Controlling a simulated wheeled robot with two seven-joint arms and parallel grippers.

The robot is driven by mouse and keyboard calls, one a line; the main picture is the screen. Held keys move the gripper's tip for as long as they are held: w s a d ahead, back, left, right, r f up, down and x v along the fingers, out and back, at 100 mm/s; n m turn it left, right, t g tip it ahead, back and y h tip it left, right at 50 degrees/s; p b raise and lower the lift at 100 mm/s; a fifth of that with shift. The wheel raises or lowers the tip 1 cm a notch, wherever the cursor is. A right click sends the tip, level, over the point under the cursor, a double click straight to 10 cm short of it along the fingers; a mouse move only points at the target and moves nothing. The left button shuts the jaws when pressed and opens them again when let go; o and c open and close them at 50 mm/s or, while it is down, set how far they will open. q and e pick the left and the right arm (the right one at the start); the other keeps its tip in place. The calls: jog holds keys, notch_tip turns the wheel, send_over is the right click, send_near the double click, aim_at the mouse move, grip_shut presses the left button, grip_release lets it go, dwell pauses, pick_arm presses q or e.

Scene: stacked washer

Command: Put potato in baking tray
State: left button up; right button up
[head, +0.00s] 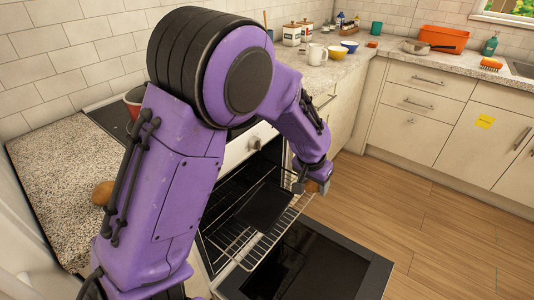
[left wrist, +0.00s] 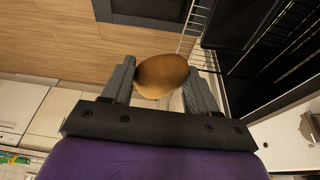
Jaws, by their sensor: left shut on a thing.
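My left gripper (head: 318,187) is shut on a brown potato (left wrist: 162,76). In the left wrist view the potato sits between the two fingers of the gripper (left wrist: 162,85). In the head view the potato is mostly hidden by the gripper, which is beside the right edge of the oven rack. The dark baking tray (head: 264,206) lies flat on the pulled-out wire rack (head: 232,238), to the left of the gripper. A second brown potato (head: 103,193) rests on the left counter, partly hidden by my arm. My right gripper is not in view.
The oven door (head: 310,268) is folded down below the rack. A red pot (head: 134,102) stands on the stove behind my arm. Mugs, bowls and jars stand on the back counter (head: 345,68). The wooden floor (head: 440,235) at right is clear.

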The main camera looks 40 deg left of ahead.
pick_arm(q)
jog(key=s+a+f+n+b, duration=0.1)
jog(key=s+a+f+b, duration=0.1)
jog(key=a+f+b, duration=0.45)
jog(key=s+a+f+b, duration=0.2)
jog(key=a+f+b, duration=0.1)
jog(key=f, duration=0.6)
jog(key=b, duration=0.2)
send_over(274, 197)
jog(key=s+d, duration=0.2)
jog(key=s, duration=0.1)
notch_tip(274, 197, down, 6)
jog(key=shift+s+d, duration=0.1)
jog(key=shift+d, duration=0.05)
jog(key=shift+w+a+f+b, duration=0.4)
jog(key=shift+w+a+f, duration=0.3)
jog(key=shift+a+f, duration=0.2)
jog(key=shift+w+a+f, duration=0.2)
jog(key=shift+w, duration=0.05)
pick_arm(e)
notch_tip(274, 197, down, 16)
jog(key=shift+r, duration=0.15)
pick_arm(q)
jog(key=shift+r, duration=0.1)
